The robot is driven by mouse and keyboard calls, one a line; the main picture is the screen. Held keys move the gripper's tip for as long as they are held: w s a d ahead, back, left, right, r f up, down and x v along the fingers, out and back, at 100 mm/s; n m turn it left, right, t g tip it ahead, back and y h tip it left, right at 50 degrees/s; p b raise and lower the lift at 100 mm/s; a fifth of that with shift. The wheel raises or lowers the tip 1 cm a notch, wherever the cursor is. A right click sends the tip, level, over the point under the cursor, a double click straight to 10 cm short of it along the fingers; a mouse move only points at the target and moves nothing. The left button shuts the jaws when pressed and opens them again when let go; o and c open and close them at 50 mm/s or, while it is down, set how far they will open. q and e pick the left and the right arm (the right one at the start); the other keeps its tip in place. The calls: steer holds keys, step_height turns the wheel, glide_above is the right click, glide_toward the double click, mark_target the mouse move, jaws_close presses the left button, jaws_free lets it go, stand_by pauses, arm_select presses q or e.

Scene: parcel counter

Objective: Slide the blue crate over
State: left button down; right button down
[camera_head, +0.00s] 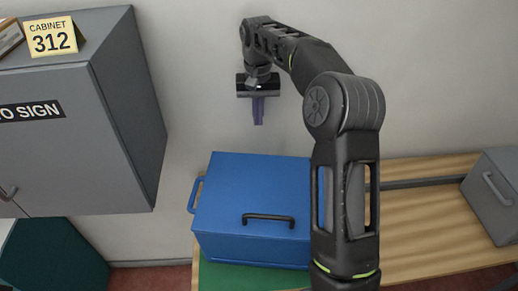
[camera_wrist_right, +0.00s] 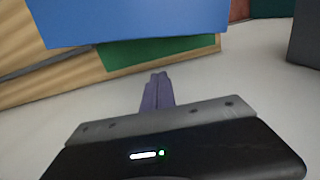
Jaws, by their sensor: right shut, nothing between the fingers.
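The blue crate (camera_head: 255,190) is a closed-looking blue box with a dark handle on its front and a blue handle on its left side. It sits on a green patch (camera_head: 235,277) at the left end of the wooden counter. My right gripper (camera_head: 258,122) is shut and empty, pointing down behind the crate by the wall, apart from it. In the right wrist view the purple fingers (camera_wrist_right: 157,90) are together, and the crate (camera_wrist_right: 130,18) shows above them. My right arm hides the crate's right end in the head view. My left gripper is not in view.
A grey cabinet (camera_head: 125,110) with a "Cabinet 312" sign (camera_head: 50,38) stands at the left. A grey box (camera_head: 495,195) sits at the counter's right end. Bare wooden counter (camera_head: 425,225) lies between my arm and that box. A dark green object (camera_head: 50,255) is low at the left.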

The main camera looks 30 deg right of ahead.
steer(key=s+a+f+b, duration=0.2)
steer(key=s+f, duration=0.1)
steer(key=f, duration=0.5)
steer(key=shift+s+f, duration=0.2)
steer(key=shift+f, duration=0.15)
